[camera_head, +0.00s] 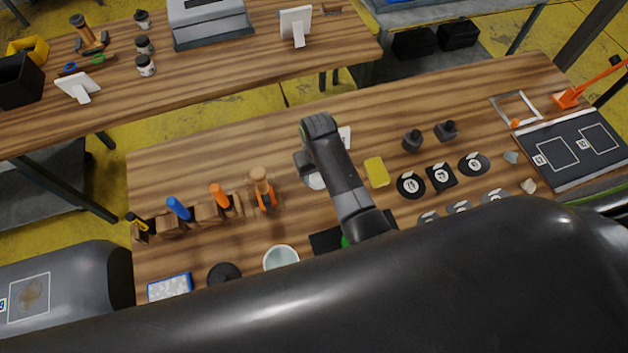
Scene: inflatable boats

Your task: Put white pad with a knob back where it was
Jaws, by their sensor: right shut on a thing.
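My right arm reaches over the front wooden table. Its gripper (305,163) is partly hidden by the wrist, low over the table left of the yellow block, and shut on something. A small white rounded piece (315,181) shows just below the gripper, beside the arm; it looks like part of the white pad. Its knob is hidden, so I cannot tell how the pad is held or whether it touches the table. Two dark knobbed pieces (412,141) stand farther right. My left gripper is not in view.
A yellow block (376,172) lies right of my arm, then several numbered black pads (410,186). A wooden rack (207,212) with coloured-handled tools stands left, a pale bowl (281,257) in front. A large dark rounded shape covers the bottom. The table's back left is clear.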

